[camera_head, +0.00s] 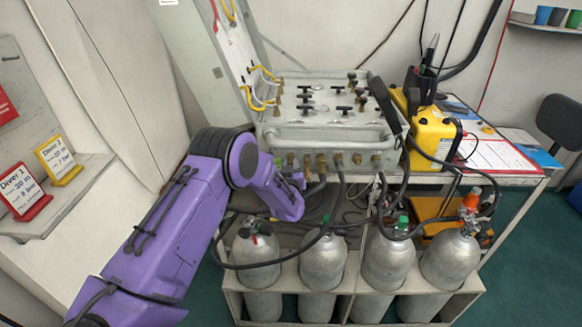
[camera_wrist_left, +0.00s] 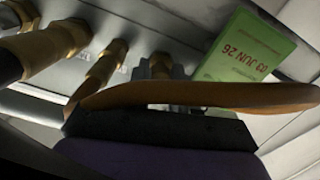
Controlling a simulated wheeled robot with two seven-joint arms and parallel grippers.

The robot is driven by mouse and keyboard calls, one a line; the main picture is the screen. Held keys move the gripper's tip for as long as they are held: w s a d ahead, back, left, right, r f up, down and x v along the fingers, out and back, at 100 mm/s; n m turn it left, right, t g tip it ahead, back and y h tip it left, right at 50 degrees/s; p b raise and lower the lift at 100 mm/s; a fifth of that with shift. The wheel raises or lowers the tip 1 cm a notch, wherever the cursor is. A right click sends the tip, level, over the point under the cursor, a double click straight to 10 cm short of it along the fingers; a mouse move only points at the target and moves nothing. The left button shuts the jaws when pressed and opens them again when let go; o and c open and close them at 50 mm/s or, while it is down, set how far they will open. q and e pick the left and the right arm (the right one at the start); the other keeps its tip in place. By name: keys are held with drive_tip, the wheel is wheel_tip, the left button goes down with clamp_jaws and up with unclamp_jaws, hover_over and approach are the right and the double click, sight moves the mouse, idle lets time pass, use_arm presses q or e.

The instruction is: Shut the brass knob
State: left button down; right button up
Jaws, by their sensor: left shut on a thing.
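The grey air panel (camera_head: 330,137) stands on the bench with a row of brass fittings along its front face. My left gripper (camera_head: 297,180) is at the lower left of that face, below the left-hand fittings. In the left wrist view an orange-brown finger (camera_wrist_left: 190,97) lies across the picture, close to the panel face. A brass piece, likely the brass knob (camera_wrist_left: 160,66), shows just behind it, its lower part hidden. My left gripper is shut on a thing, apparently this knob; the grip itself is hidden. My right gripper is not in view.
A green tag (camera_wrist_left: 245,55) reading "03 JUN 26" hangs beside the brass piece. Other brass fittings (camera_wrist_left: 105,62) are to its left. Grey cylinders (camera_head: 325,262) stand in a rack below, with black hoses looping in front. A yellow case (camera_head: 433,135) stands right of the panel.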

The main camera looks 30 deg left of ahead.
use_arm(q)
drive_tip(key=m+b, duration=0.3)
drive_tip(key=m, duration=0.8)
drive_tip(key=shift+m+y, duration=0.3)
idle(0.4)
drive_tip(key=c, duration=1.2)
unclamp_jaws()
drive_tip(key=shift+s, duration=0.1)
drive_tip(key=b+v, duration=0.2)
drive_tip(key=v, duration=0.8)
drive_tip(key=shift+s+d+r, duration=0.1)
drive_tip(key=shift+s, duration=0.15)
